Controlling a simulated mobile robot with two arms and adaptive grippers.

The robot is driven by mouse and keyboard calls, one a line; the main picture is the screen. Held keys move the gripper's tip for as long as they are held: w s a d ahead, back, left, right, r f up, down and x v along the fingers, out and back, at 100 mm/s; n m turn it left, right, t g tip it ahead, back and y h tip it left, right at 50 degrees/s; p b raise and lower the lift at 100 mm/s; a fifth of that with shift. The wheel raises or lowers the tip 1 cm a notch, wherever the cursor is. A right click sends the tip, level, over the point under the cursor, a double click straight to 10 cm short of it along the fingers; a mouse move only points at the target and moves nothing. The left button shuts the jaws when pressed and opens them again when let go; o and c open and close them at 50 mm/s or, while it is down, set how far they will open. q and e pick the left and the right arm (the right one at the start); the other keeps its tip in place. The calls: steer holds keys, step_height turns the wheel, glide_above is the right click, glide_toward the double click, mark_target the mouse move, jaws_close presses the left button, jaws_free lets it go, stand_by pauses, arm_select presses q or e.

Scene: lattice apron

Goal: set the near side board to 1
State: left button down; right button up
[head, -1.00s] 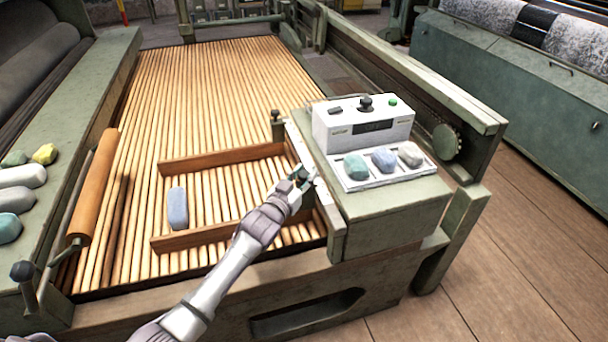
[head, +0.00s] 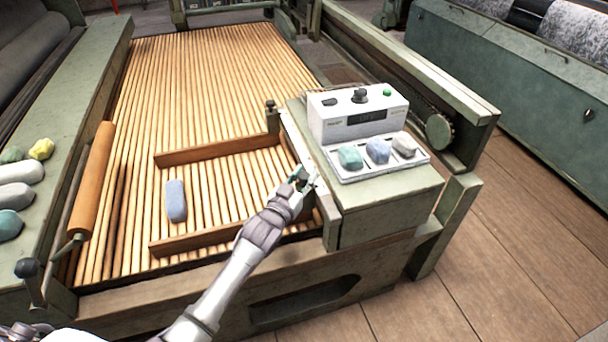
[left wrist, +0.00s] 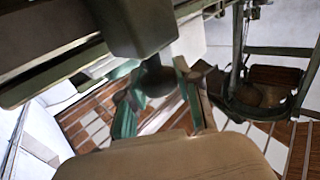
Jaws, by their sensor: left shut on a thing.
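The near side board (head: 195,239) is a brown wooden bar lying across the slatted lattice (head: 200,90), close to its near edge. My left arm hides its right part. My left gripper (head: 303,181) is at the right edge of the lattice, beside a pale strip on the green frame (head: 325,205). In the left wrist view its green fingers are shut on a dark round knob (left wrist: 154,80). I cannot read any scale mark or number there. The far side board (head: 218,150) lies across the lattice farther back. My right gripper is not in view.
A white control box (head: 358,115) and a tray of coloured lumps (head: 345,173) stand right of the gripper. A blue-grey block (head: 176,201) lies between the boards. An orange roller (head: 93,180) and a crank are at left. A dark knob (head: 270,104) stands farther back.

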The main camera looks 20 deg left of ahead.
arm_select(q)
steer(key=c, duration=1)
jaws_free()
steer(key=shift+s+d+f, duration=0.2)
steer(key=shift+c, duration=0.2)
steer(key=shift+o, duration=1.2)
steer(key=shift+r, duration=0.15)
steer(key=s+a, duration=0.2)
steer(key=s, duration=1)
steer(key=shift+a, duration=0.2)
steer(key=shift+w, duration=0.1)
